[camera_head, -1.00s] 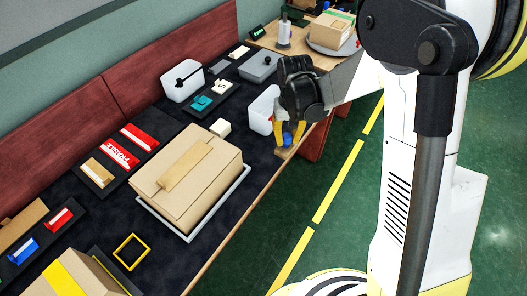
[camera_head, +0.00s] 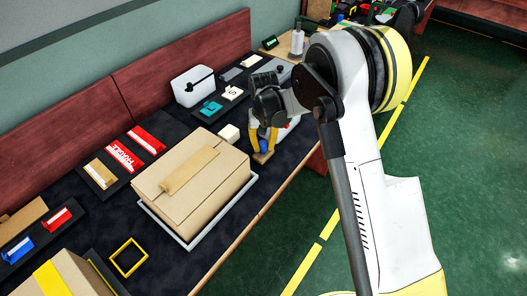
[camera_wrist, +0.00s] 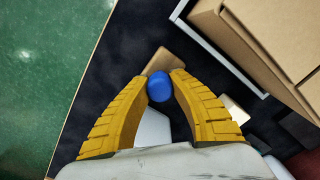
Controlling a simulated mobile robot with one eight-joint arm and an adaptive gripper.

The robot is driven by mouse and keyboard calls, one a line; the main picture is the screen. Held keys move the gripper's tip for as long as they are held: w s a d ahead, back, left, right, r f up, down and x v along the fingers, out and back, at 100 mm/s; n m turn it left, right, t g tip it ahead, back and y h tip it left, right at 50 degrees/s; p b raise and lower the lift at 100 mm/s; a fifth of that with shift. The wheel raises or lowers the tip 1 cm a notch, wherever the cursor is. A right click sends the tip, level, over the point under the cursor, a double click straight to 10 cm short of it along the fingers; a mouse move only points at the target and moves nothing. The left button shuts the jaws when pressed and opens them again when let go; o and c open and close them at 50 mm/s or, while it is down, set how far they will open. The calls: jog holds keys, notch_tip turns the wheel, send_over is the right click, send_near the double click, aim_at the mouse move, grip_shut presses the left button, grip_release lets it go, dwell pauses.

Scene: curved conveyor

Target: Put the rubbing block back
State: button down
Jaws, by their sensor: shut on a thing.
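The rubbing block is a flat tan wooden block (camera_head: 262,158) with a round blue knob. My gripper (camera_head: 264,143), with yellow fingers, is shut on the knob, and the wood shows below the fingertips. In the wrist view the blue knob (camera_wrist: 160,86) sits between the two fingertips, with the tan wood (camera_wrist: 166,64) just beyond it. The block is over the dark table top near its front edge, right of the large carton. I cannot tell how far it is above the surface. My gripper partly hides a white bin (camera_head: 291,125) behind it.
A large carton (camera_head: 160,182) lies on a grey tray (camera_head: 250,187) left of my gripper. A small cream block (camera_head: 229,133) is between them. Behind are a teal item (camera_head: 210,107) and a white container (camera_head: 190,88). A yellow square frame (camera_head: 128,257) lies at the front left.

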notch_tip(320, 180, down, 2)
jog(key=shift+f+b, duration=0.1)
jog(key=shift+b, duration=0.2)
jog(key=c, duration=1.3)
grip_release()
jog(key=shift+o, duration=0.2)
